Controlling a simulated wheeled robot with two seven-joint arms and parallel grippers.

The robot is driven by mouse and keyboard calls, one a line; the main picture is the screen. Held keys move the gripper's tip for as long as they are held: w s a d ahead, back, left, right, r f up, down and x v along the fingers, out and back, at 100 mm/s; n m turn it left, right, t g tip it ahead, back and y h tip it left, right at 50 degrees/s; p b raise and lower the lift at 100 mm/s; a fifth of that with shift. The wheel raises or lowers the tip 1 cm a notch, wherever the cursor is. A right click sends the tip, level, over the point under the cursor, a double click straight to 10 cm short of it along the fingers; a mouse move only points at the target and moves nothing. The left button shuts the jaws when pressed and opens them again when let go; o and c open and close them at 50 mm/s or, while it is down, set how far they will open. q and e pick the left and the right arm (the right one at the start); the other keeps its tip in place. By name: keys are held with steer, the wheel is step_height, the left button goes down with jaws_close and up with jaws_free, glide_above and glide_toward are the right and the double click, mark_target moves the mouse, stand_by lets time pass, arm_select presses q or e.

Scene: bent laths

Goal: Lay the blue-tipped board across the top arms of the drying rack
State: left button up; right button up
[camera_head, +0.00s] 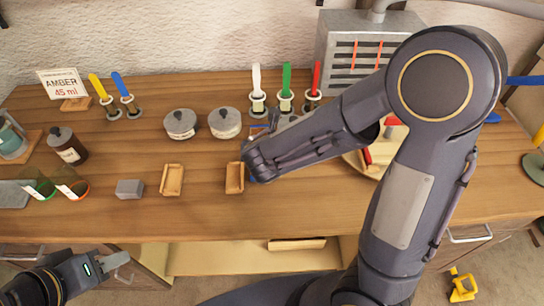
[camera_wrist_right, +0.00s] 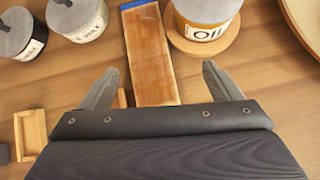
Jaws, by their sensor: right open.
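The blue-tipped board (camera_wrist_right: 150,55) lies flat in the right wrist view, a plain wooden strip with a blue far end. My right gripper (camera_wrist_right: 158,85) is open, with the board's near end between its fingertips in the picture; I cannot tell the height gap. In the head view my right gripper (camera_head: 253,168) is over the table, and its arm hides most of the board. My left gripper (camera_head: 118,262) is low at the left, off the table's front edge; its jaws are unclear. I cannot make out the drying rack for certain; blue and yellow pieces (camera_head: 525,80) show at the right edge.
An oil tin (camera_wrist_right: 205,20) stands close right of the board. Lidded grey pots (camera_head: 181,123) and small wooden trays (camera_head: 172,180) are left of my right gripper. Coloured handles (camera_head: 287,80) stand behind it, before a grey vented box (camera_head: 350,50). The front strip of table is clear.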

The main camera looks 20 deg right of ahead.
steer(key=shift+w+a+f+n, duration=0.2)
steer(key=shift+a+f+n, duration=0.2)
steer(key=shift+a+n, duration=0.3)
steer(key=shift+w+f+n, duration=0.2)
steer(key=shift+f+n, duration=0.05)
steer(key=shift+n, duration=0.05)
steer(key=x, duration=0.7)
steer(key=shift+w+a+f, duration=0.1)
steer(key=shift+w, duration=0.05)
steer(key=shift+c, duration=0.3)
steer(key=c, duration=1.2)
